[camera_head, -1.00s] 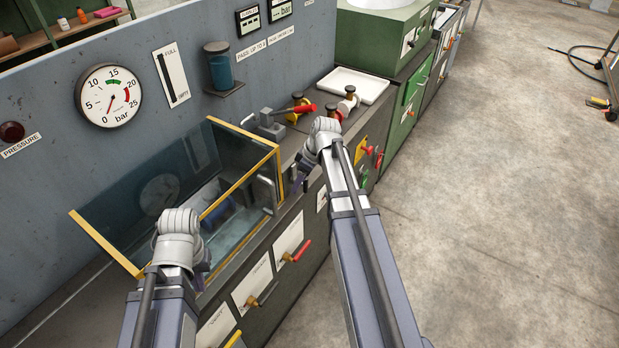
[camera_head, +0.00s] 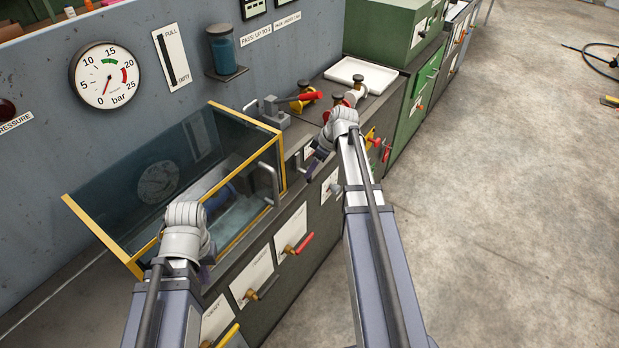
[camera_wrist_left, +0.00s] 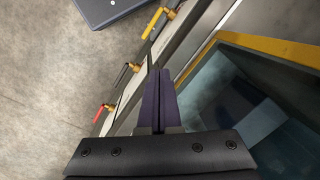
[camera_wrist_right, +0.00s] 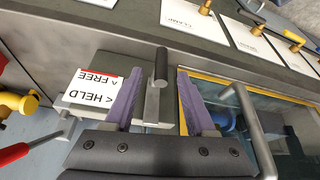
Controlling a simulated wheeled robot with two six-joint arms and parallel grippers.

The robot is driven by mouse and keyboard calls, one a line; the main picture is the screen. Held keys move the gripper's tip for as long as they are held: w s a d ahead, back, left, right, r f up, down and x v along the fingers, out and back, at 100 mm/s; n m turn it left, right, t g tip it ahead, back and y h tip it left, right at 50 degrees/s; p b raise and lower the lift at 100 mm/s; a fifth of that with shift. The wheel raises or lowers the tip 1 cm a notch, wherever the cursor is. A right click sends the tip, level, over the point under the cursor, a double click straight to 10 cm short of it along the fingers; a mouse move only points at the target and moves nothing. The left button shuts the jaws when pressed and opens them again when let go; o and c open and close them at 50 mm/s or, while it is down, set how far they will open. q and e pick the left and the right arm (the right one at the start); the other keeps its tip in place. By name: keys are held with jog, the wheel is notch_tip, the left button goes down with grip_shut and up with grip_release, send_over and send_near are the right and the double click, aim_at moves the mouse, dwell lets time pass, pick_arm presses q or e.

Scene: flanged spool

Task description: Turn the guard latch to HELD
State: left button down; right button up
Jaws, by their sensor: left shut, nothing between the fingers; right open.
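The guard latch (camera_wrist_right: 152,108), a grey bar with a dark round grip, shows in the right wrist view beside a grey block with a HELD / FREE label (camera_wrist_right: 93,90). My right gripper (camera_wrist_right: 158,74) is open, its purple fingers on either side of the latch's grip; I cannot tell whether they touch it. In the head view my right gripper (camera_head: 315,170) is by the guard's right end and its wrist hides much there. The guard (camera_head: 103,229) is a clear cover with a yellow frame. My left gripper (camera_head: 205,275) is shut and empty near its front; its fingers meet in the left wrist view (camera_wrist_left: 160,75).
Valve levers with labels (camera_head: 295,247) line the bench front below the guard. A red-handled clamp (camera_head: 300,97) and a white tray (camera_head: 357,76) are on the bench top behind my right gripper. The guard's handle (camera_wrist_right: 250,130) is close to the right fingers.

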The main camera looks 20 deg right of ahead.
jog(key=b+x, duration=0.2)
jog(key=x, duration=0.1)
jog(key=shift+f, duration=0.1)
pick_arm(q)
notch_tip(320, 180, down, 3)
pick_arm(e)
jog(key=shift+c, duration=0.3)
grip_shut()
dwell(0.9)
